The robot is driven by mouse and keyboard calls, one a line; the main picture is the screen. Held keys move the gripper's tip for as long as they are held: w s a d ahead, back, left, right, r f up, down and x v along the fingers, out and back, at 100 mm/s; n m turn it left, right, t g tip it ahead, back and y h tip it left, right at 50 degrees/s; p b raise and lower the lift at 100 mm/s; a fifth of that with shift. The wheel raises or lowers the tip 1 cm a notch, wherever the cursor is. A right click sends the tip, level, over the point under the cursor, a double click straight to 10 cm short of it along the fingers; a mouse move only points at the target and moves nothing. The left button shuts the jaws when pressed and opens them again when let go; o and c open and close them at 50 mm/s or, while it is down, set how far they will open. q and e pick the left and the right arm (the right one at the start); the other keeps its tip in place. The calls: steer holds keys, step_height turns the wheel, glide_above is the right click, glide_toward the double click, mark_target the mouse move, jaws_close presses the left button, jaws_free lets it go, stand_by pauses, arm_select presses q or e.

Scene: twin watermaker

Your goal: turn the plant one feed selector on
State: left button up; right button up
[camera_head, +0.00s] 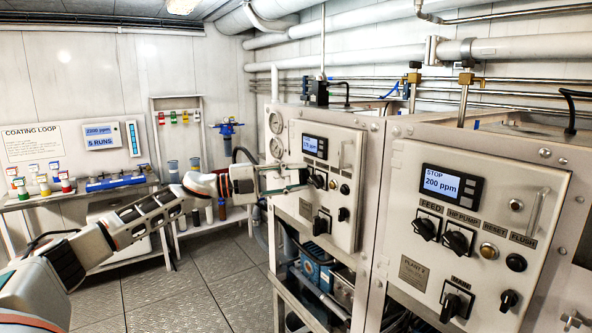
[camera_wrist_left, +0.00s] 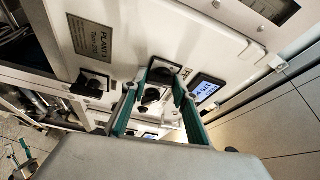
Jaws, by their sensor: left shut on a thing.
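The plant one panel (camera_head: 347,205) is the left of two cabinet fronts in the head view. Its feed selector (camera_head: 316,181), a black rotary knob, sits below the small blue screen. My left gripper (camera_head: 303,181) reaches it from the left and is shut on it. In the left wrist view, the teal-edged fingers (camera_wrist_left: 165,85) stand either side of a black knob (camera_wrist_left: 152,96), with the plant 1 plate (camera_wrist_left: 90,37) to the left. The fingertips partly hide the selector, and its exact pointer angle is unclear.
Plant one's screen (camera_head: 315,146) and main switch (camera_head: 321,224) are close to the gripper. The plant two panel (camera_head: 405,190) stands to the right, its screen reading STOP, 200 ppm. A coating loop bench (camera_head: 100,190) is at the back left. The floor between is clear.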

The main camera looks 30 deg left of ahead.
arm_select(q)
steer(key=shift+r+m, duration=0.1)
steer(key=shift+m, duration=0.2)
steer(key=shift+o, duration=0.2)
steer(key=shift+m+p, duration=0.6)
steer(key=shift+p, duration=0.05)
arm_select(e)
steer(key=shift+s+d+f+h, duration=0.15)
steer(key=shift+s+d+f, duration=0.15)
steer(key=shift+d, duration=0.15)
steer(key=shift+s+d+f+h, duration=0.15)
steer(key=shift+s+d+f, duration=0.15)
steer(key=shift+d, duration=0.15)
steer(key=shift+a, duration=0.1)
arm_select(q)
steer(key=o, duration=1.1)
arm_select(e)
steer(key=shift+r, duration=0.2)
steer(key=shift+a, duration=0.1)
arm_select(q)
steer(key=v, duration=1.2)
steer(key=shift+r, duration=0.3)
